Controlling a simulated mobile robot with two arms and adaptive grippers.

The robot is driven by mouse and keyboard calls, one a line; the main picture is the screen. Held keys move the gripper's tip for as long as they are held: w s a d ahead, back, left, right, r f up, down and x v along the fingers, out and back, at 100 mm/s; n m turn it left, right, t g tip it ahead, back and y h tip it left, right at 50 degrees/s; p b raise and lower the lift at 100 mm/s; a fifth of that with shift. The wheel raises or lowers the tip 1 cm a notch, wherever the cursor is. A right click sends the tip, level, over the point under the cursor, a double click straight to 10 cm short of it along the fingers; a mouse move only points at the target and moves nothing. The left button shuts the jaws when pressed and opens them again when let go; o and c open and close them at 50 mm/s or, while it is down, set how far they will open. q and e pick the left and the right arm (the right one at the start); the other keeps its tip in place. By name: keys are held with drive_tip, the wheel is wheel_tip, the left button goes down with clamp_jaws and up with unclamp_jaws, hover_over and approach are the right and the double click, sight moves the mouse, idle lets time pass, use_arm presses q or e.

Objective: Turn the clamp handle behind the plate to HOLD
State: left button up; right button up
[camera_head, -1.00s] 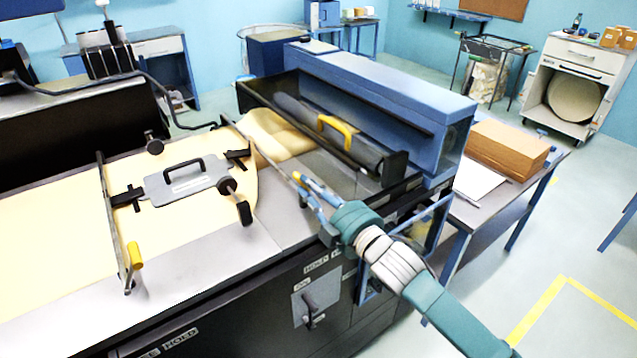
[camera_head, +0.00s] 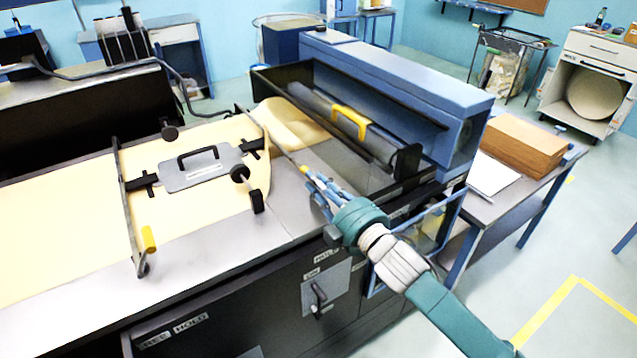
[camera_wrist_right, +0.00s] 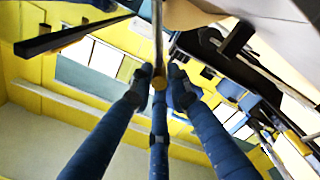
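A grey plate (camera_head: 203,172) with a black carry handle lies on the kraft sheet. Beyond its right end, a thin clamp bar ends in a small yellow tip (camera_head: 304,169), which also shows in the right wrist view (camera_wrist_right: 160,84). My right gripper (camera_head: 318,185) is at this tip. In the wrist view its blue fingers (camera_wrist_right: 160,88) stand apart on both sides of the tip; I see no clear grip on it. A second bar with a yellow grip (camera_head: 149,239) is left of the plate. REL and HOLD labels (camera_head: 173,325) are on the machine's front. My left gripper is not visible.
A front panel (camera_head: 325,287) carries a black handle. A blue housing (camera_head: 400,85) and a roller with a yellow handle (camera_head: 350,120) stand behind my right gripper. A table with a brown stack (camera_head: 517,145) is at right.

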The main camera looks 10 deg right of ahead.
drive_tip(key=shift+s, duration=0.1)
drive_tip(key=v, duration=1.2)
drive_tip(key=shift+a, duration=0.1)
drive_tip(key=w+d+f+m+g+h+b, duration=0.1)
drive_tip(key=d+f+m+h, duration=0.15)
drive_tip(key=f, duration=0.75)
drive_tip(key=d+f+m+g+h, duration=0.15)
drive_tip(key=d+f, duration=0.25)
drive_tip(key=f, duration=0.7)
drive_tip(key=s+d+f+m+g+h+b, duration=0.1)
drive_tip(key=s+f+g, duration=0.15)
drive_tip(key=f, duration=0.55)
drive_tip(key=s+d+f+m+g, duration=0.1)
drive_tip(key=s+d+f+m, duration=0.15)
drive_tip(key=f, duration=0.45)
drive_tip(key=s+d+f+m+g+h+b, duration=0.1)
drive_tip(key=s+f, duration=0.2)
drive_tip(key=f, duration=0.5)
drive_tip(key=s+f+m+g+b, duration=0.1)
drive_tip(key=s+f+m+g, duration=0.3)
drive_tip(key=s+f, duration=1.5)
drive_tip(key=s+a+f+g, duration=0.2)
drive_tip(key=s+f, duration=0.2)
drive_tip(key=s, duration=0.5)
drive_tip(key=s+a+f+g, duration=0.3)
drive_tip(key=s, duration=0.7)
drive_tip(key=shift+f+b, duration=0.35)
drive_tip(key=shift+b, duration=0.1)
